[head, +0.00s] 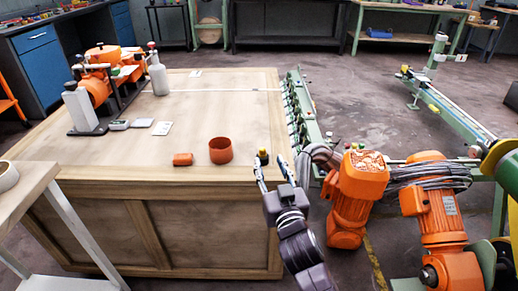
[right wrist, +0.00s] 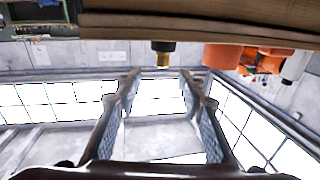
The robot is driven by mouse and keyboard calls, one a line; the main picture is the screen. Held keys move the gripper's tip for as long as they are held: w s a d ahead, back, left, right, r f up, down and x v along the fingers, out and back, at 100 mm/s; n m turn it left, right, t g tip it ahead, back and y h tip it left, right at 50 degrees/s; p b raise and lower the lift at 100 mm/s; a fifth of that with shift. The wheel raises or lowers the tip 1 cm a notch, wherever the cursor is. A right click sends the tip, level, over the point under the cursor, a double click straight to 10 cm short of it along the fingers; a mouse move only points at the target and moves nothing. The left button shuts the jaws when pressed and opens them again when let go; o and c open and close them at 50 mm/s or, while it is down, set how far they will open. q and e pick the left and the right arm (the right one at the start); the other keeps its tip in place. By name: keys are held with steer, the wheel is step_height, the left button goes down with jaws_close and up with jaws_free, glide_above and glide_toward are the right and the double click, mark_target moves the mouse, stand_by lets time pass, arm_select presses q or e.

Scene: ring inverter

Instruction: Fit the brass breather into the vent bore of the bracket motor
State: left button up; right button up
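A small brass and black piece, likely the brass breather (head: 263,154), stands upright near the right edge of the wooden table, brass end up. It also shows in the inverted right wrist view (right wrist: 163,52). My right gripper (head: 271,172) is open and empty in front of it. In the right wrist view the fingers (right wrist: 159,74) are spread, with the piece beyond the tips and between them in the picture. I cannot tell which is the bracket motor, and no vent bore is clear. My left gripper is out of view.
A green rail frame (head: 298,108) runs along the right edge.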

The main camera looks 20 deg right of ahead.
mark_target(263, 152)
steer(key=shift+w, duration=1.55)
steer(key=w, duration=0.2)
steer(key=w+b, duration=0.1)
steer(key=w, duration=0.2)
steer(key=shift+d+f, duration=0.1)
steer(key=shift+f, duration=0.1)
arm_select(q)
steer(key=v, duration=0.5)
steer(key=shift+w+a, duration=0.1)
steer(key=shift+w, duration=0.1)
arm_select(e)
steer(key=shift+c, duration=0.3)
jaws_close()
